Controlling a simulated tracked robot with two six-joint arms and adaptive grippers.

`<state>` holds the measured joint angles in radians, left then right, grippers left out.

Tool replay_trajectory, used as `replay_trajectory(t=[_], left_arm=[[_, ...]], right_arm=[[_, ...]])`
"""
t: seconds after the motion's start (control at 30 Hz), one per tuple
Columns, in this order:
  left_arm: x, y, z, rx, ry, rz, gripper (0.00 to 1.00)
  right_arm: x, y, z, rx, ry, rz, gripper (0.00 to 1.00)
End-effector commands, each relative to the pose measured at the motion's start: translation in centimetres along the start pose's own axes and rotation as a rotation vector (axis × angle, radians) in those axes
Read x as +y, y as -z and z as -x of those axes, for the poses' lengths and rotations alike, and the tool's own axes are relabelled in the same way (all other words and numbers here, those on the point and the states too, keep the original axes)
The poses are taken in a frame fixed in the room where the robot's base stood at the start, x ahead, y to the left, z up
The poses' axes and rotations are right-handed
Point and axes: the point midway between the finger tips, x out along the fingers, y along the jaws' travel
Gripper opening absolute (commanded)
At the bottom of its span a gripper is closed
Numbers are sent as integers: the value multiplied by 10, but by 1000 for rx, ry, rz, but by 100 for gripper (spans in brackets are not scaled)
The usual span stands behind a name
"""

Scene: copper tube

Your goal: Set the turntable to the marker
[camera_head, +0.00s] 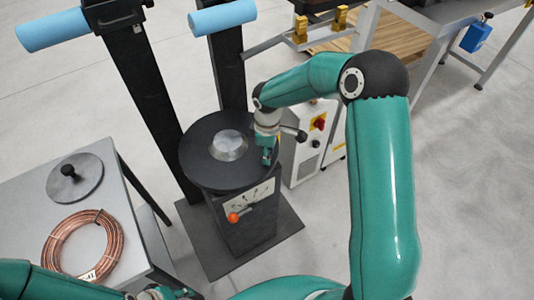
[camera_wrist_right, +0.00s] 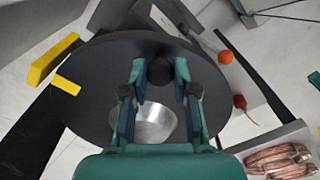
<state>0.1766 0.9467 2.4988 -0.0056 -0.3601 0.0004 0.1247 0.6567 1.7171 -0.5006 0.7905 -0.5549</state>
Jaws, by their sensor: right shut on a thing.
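The turntable (camera_head: 195,168) is a dark round disc with a silver centre (camera_head: 229,145), on a black pedestal. My right gripper (camera_head: 266,157) is at the disc's right rim in the head view. In the right wrist view its fingers (camera_wrist_right: 160,66) are shut on a black knob (camera_wrist_right: 160,75) standing on the disc. A yellow strip (camera_wrist_right: 67,85) lies on the disc near its rim. A yellow block (camera_wrist_right: 52,59) sits just outside the rim, close to the strip but offset from it. My left gripper (camera_head: 165,292) shows only partly at the bottom edge; its jaws are unclear.
A grey table (camera_head: 28,190) at left holds a copper tube coil (camera_head: 83,243) and a grey disc with a black knob (camera_head: 75,178). An orange-knobbed lever (camera_head: 233,217) is on the pedestal front. Black posts with blue rollers (camera_head: 222,16) stand behind. A white cabinet (camera_head: 305,165) is at right.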

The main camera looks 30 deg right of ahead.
Motion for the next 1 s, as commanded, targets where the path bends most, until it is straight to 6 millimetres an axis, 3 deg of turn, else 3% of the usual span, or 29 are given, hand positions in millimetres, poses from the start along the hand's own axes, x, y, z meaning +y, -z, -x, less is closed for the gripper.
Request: replay_trajectory(t=[0.03,0.17,0.57,0.77,1.0], left_arm=[[0,0,0,0,0,0,40],[0,0,0,0,0,0,40],[0,0,1,0,0,0,40],[0,0,1,0,0,0,40],[0,0,0,0,0,0,40]], right_arm=[[1,2,1,7,-5,-2,31],[1,2,1,6,-4,-1,53],[0,2,5,4,-3,0,54],[1,2,32,7,-7,0,54],[1,3,80,7,-6,0,54]])
